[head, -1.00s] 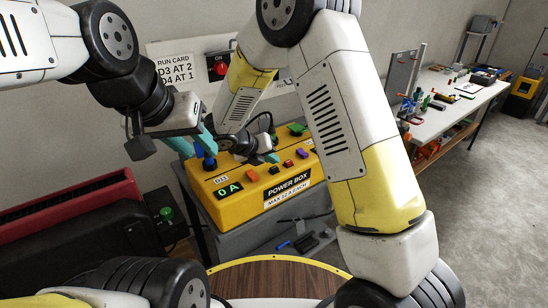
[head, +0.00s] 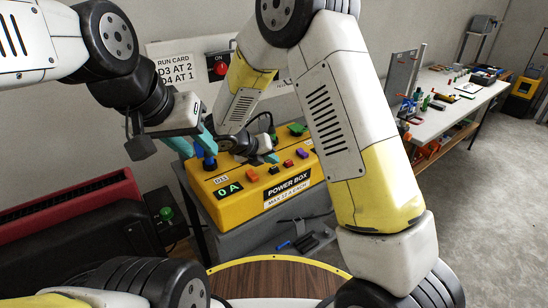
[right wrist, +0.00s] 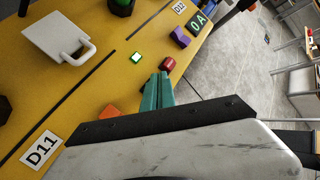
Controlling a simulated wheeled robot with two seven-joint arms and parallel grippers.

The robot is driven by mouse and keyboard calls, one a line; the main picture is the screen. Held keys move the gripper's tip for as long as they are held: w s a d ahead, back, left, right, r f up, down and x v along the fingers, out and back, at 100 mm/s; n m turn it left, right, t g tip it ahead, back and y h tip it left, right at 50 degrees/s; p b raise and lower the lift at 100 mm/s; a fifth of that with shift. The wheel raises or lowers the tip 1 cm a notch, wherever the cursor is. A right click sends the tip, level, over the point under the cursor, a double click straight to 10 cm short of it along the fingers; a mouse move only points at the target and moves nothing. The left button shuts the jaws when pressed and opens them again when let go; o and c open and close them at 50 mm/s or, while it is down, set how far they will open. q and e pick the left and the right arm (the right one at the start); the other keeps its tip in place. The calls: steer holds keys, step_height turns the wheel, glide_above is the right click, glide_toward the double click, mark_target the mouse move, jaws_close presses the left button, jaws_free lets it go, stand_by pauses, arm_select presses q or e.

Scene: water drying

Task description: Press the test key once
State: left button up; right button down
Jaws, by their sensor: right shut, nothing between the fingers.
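My right gripper (right wrist: 158,76) is shut and empty over the box top. In the right wrist view its tips are just below the red key (right wrist: 168,63), with a small lit green button (right wrist: 136,57) to their left; contact cannot be told. My left gripper (head: 198,147) is at a blue knob (head: 208,160); its grip is unclear.
The right wrist view also shows a white block with a handle (right wrist: 60,38) and a D11 label (right wrist: 40,150). A red switch (head: 220,68) is on the wall behind. A red unit (head: 70,215) stands at left. A cluttered bench (head: 455,95) stands at right.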

mark_target(272, 169)
steer(key=shift+f, duration=0.35)
steer(key=shift+f, duration=0.35)
stand_by(0.7)
steer(key=shift+r, duration=0.8)
steer(key=shift+r, duration=2.5)
